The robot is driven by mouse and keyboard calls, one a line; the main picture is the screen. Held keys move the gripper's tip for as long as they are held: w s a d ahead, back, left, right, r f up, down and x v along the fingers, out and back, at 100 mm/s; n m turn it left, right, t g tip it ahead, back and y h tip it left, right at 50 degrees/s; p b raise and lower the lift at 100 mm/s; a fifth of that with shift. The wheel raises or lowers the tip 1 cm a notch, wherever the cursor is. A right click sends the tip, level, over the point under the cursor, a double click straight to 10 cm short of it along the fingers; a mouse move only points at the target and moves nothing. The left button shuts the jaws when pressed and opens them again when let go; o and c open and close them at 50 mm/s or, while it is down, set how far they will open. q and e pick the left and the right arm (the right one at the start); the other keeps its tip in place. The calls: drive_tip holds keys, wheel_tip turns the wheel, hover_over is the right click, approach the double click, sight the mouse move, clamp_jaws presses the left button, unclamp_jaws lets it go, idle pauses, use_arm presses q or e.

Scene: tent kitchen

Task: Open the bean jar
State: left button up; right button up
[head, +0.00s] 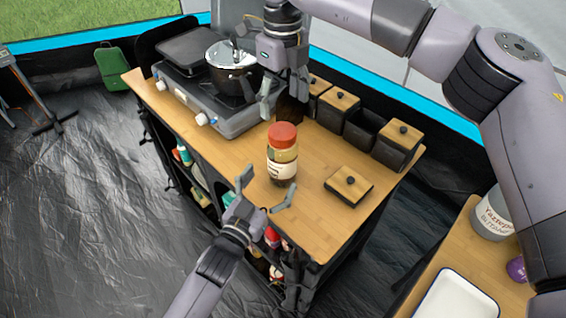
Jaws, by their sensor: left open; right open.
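The bean jar (283,159) stands upright on the wooden counter (317,218). It is a clear jar with a red lid (282,134) and a light label, and the lid is on. My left gripper (268,191) is open and empty, in front of the jar on the near side, with its fingers pointing toward the jar's lower part. My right gripper (277,108) comes from above and is open, beside and behind the jar's lid in the picture. Whether it touches the jar cannot be told.
Black canisters with wooden lids (398,145) line the back edge. A loose wooden lid (349,185) lies right of the jar. A second table holds a white tray (455,297) and a tin (492,217).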

sight(282, 162)
use_arm(q)
drive_tip(key=x, duration=0.7)
drive_tip(key=shift+c, duration=0.2)
